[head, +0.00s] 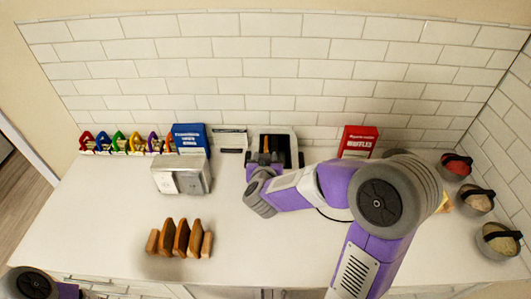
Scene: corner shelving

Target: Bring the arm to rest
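My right arm comes in from the lower right and reaches left across the counter (270,265). Its gripper (265,158) is at the front of a white-framed, dark-fronted appliance (290,136) by the back wall. The gripper is small and partly hidden by its own wrist, so I cannot tell whether its fingers are open or shut, or whether they touch the appliance. Only a piece of my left arm (32,284) shows in the bottom left corner; its gripper is out of view.
Behind are a metal box (182,178), a blue box (190,137), colourful items (120,143) and a red box (357,141). Lidded or strapped bowls (498,240) line the right. The front middle counter is clear.

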